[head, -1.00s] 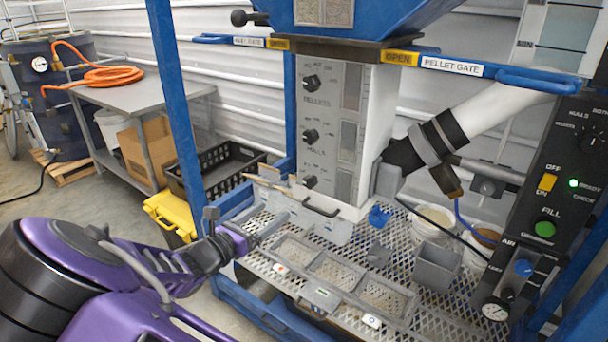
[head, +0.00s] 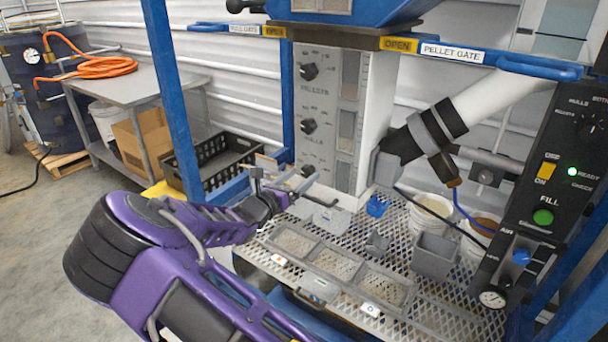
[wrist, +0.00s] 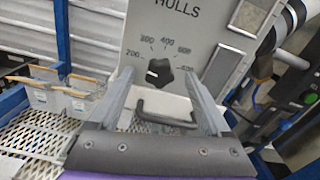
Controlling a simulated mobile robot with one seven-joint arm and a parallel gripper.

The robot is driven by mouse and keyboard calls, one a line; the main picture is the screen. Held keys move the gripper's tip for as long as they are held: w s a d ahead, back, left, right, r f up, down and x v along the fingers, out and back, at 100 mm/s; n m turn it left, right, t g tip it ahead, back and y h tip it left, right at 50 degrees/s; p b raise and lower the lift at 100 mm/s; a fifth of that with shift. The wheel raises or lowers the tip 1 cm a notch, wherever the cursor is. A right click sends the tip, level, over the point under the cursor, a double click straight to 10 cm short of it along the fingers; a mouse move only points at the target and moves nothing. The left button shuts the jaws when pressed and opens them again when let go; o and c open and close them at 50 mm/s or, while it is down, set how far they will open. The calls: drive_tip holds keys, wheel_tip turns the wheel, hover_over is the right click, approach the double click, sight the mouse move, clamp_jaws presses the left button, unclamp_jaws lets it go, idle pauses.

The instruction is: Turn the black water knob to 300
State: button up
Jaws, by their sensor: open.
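The black water knob (wrist: 159,72) is the lowest knob on the pale control panel (wrist: 205,30), below the HULLS label. Its dial is marked from 200 to 600. A white mark on the knob faces left, roughly toward 200. In the head view, the knob (head: 308,171) shows small just beyond my gripper (head: 298,187). In the wrist view, my gripper (wrist: 159,80) is open and empty, with one finger on each side of the knob in the picture. I cannot tell how far the fingertips are from the knob.
A black handle (wrist: 165,119) sticks out below the knob. A perforated deck (head: 440,295) with small bins (head: 333,263) lies below the panel. A blue post (head: 172,90) stands left of it. Two similar knobs, the upper (head: 309,71) and middle (head: 309,126), sit above.

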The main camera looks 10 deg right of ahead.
drive_tip(key=shift+x, duration=1.05)
clamp_jaws()
drive_tip(key=shift+f+m+b, duration=0.1)
drive_tip(key=shift+m+b, duration=0.2)
drive_tip(key=shift+m, duration=0.1)
drive_tip(key=m+b, duration=0.2)
drive_tip(key=m, duration=0.1)
drive_tip(key=shift+s+f, duration=0.1)
drive_tip(key=shift+m+b, duration=1.6)
drive_tip(key=shift+m, duration=0.4)
